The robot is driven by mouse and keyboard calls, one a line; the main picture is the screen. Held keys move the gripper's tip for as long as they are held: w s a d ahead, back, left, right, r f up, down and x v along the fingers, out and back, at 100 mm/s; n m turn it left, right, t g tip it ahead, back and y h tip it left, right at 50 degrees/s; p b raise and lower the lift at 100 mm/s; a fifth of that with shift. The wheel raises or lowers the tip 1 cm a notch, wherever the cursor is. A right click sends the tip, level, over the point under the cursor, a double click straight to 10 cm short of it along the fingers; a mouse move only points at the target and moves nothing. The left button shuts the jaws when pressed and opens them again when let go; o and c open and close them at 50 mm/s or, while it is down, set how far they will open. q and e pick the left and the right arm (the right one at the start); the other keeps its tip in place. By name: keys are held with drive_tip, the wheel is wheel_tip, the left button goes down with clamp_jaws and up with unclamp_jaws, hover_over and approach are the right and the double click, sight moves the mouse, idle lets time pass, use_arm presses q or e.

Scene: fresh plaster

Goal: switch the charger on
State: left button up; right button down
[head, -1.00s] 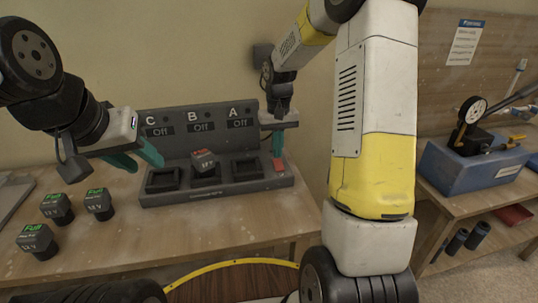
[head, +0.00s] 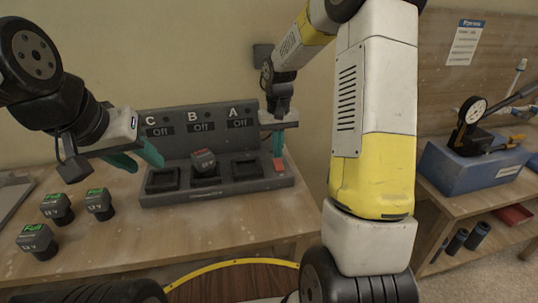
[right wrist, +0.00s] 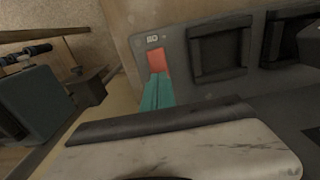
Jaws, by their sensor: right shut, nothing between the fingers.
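The charger (head: 215,194) is a dark grey unit on the wooden table, with slots marked C, B and A. The displays over all three slots read Off. A battery (head: 204,160) with red text sits in slot B, slightly tilted; slots C and A look empty. A red switch (head: 279,165) is at the charger's right end, also visible in the right wrist view (right wrist: 157,61). My right gripper (head: 279,153) is shut and empty, its teal fingertips right at the switch; I cannot tell whether they touch. My left gripper (head: 142,162) is open and empty, in front of slot C.
Several batteries with green Full displays (head: 57,209) stand on the table at the left. A tray edge (head: 14,195) shows at the far left. The table front before the charger is clear.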

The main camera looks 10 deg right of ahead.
sight(277, 161)
drive_tip(key=shift+f, duration=1.05)
idle(0.9)
drive_tip(key=shift+r, duration=3.55)
drive_tip(key=shift+s+r, duration=0.1)
drive_tip(key=shift+r, duration=0.05)
drive_tip(key=s+r+t, duration=0.3)
drive_tip(key=s+r, duration=0.7)
drive_tip(key=s, duration=0.1)
drive_tip(key=s+a+r+t+y, duration=0.1)
drive_tip(key=s+a+t+y, duration=0.1)
drive_tip(key=s, duration=1.1)
drive_tip(key=shift+r+t, duration=0.15)
drive_tip(key=shift+t, duration=0.45)
